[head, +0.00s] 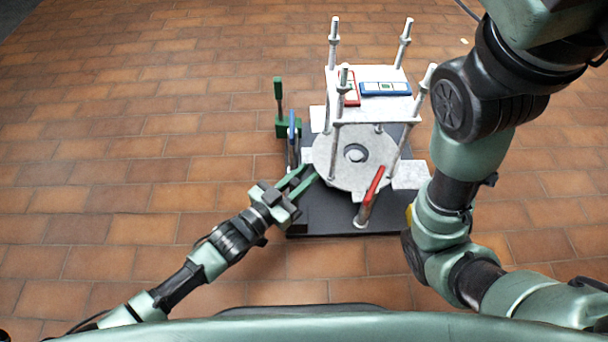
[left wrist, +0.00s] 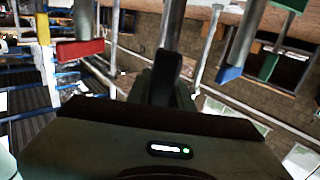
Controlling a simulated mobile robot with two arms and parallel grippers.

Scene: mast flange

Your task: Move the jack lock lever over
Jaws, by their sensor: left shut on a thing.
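A white flange plate with a round disc (head: 330,168) and upright posts stands on a dark base (head: 330,225). A red lever (head: 372,187) is at its front right and also shows in the left wrist view (left wrist: 80,49). A blue lever (head: 292,128) and a green lever (head: 278,92) stand at its left; I cannot tell which is the jack lock lever. My left gripper (head: 311,173) reaches the left front of the disc, shut on a part largely hidden by its fingers. In the left wrist view a dark piece (left wrist: 167,78) stands between the fingers. My right gripper is out of view.
A white top plate (head: 375,105) carries a red-framed level (head: 348,90) and a blue-framed level (head: 385,88). Tall posts stand around it. My right arm fills the right side. The tiled floor at left is clear.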

